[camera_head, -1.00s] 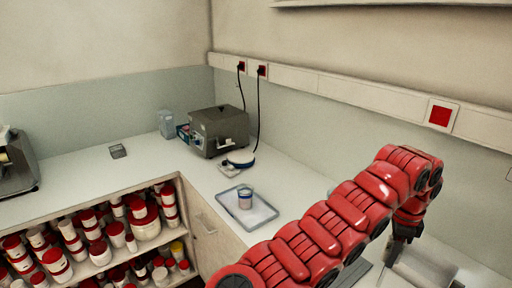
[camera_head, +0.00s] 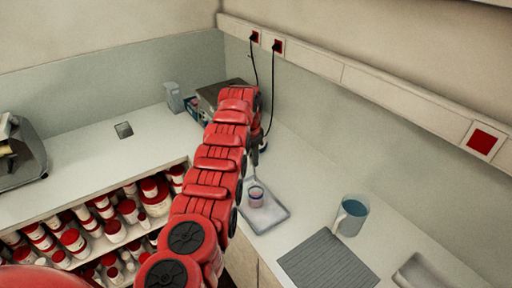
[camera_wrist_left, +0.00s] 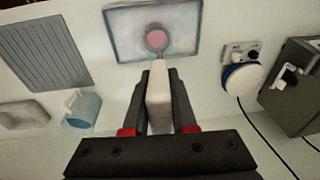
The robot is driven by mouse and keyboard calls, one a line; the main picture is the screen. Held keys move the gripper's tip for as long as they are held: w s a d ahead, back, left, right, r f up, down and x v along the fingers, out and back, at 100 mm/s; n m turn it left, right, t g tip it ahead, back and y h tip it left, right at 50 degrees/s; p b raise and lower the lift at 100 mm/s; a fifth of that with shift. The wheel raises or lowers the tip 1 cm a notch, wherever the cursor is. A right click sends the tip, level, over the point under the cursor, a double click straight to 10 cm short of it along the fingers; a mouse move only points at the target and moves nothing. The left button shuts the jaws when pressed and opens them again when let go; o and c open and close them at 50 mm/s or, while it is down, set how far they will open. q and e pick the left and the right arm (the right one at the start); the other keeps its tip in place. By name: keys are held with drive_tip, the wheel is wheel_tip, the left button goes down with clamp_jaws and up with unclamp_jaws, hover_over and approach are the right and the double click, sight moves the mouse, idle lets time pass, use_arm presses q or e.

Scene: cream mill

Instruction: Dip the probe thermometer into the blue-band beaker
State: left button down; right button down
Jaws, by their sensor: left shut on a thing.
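My left gripper (camera_head: 256,152) is above the tray's far end. It is shut on a pale, block-shaped handle (camera_wrist_left: 158,98), which I take to be the probe thermometer's. In the left wrist view the handle points at the beaker (camera_wrist_left: 156,40), which has pink contents. The beaker also shows in the head view (camera_head: 256,199), upright on the shallow tray (camera_head: 275,219), with a blue band near its rim. A thin piece shows between gripper and beaker; whether its tip is inside the beaker I cannot tell. My right gripper is out of view.
A blue jug (camera_head: 351,216) and a ribbed grey mat (camera_head: 327,264) are on the counter at right. A white-and-blue round device (camera_wrist_left: 242,79) stands beside a grey box appliance (camera_wrist_left: 300,88) with cords. Shelves of red-lidded jars are below the left counter.

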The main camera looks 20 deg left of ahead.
use_arm(q)
drive_tip(key=shift+s+f, duration=0.1)
drive_tip(key=shift+f, duration=0.15)
drive_tip(key=shift+d+f+p, duration=0.1)
drive_tip(key=shift+f+p, duration=0.2)
drive_tip(key=shift+f, duration=1.15)
wheel_tip(320, 180, down, 8)
drive_tip(key=b, duration=0.6)
drive_tip(key=shift+b, duration=0.5)
